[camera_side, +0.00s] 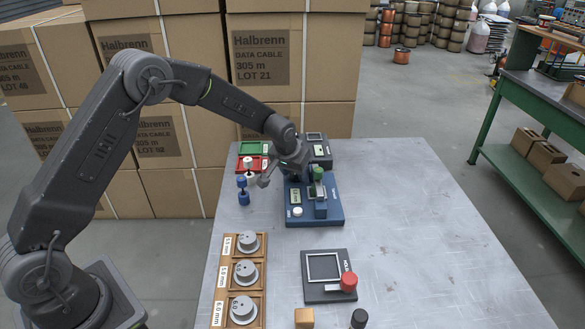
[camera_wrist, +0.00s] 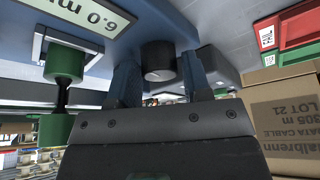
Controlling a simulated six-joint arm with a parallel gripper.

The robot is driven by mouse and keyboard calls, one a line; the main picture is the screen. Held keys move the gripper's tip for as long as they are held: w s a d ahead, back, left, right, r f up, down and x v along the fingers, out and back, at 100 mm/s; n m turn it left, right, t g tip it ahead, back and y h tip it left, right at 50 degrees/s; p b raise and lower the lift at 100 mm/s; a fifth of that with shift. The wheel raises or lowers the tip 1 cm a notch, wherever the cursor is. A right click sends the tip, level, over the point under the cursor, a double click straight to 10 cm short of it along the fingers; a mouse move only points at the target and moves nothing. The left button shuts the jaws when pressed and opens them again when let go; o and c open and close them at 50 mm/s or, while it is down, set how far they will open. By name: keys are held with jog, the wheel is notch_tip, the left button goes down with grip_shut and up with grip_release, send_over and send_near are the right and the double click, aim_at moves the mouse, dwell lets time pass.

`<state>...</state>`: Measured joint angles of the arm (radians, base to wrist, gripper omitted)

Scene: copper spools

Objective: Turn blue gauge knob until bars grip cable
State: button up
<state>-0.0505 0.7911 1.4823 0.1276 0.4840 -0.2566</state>
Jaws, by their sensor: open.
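The blue gauge (camera_side: 325,213) stands near the middle of the table, with a small display on its top. In the wrist view its display (camera_wrist: 82,18) reads 6.0 with a cut-off unit. A dark round knob with a pale line (camera_wrist: 158,60) sticks out of the blue body there. My gripper (camera_wrist: 160,80) is open, with one finger on each side of the knob; contact cannot be told. In the side view my gripper (camera_side: 288,176) is at the gauge's far left and hides the knob.
Red and green trays (camera_side: 251,148) and a dark device (camera_side: 318,151) stand behind the gauge. A blue spool (camera_side: 243,190) stands left. A wooden rack (camera_side: 238,282) of grey weights and a black plate with a red knob (camera_side: 348,281) lie nearer. The table's right side is clear.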

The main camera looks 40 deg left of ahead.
jog(key=n, duration=0.2)
jog(key=n+y, duration=0.1)
jog(key=n, duration=0.1)
jog(key=shift+d+n+g+y, duration=0.1)
jog(key=shift+n+g+y, duration=0.2)
jog(key=v, duration=1.4)
jog(key=s+a+r+n+h, duration=0.1)
jog(key=s+r+n+h, duration=0.2)
jog(key=s+r, duration=0.8)
jog(key=s, duration=0.2)
jog(key=shift+s+a+g+h, duration=0.25)
jog(key=shift+s+g+h, duration=0.05)
jog(key=shift+s+h, duration=0.1)
jog(key=s+d+f+m+t+y, duration=0.1)
jog(key=s+d+f+m+t, duration=0.1)
jog(key=s+m, duration=0.8)
jog(key=s, duration=0.8)
jog(key=shift+s, duration=0.3)
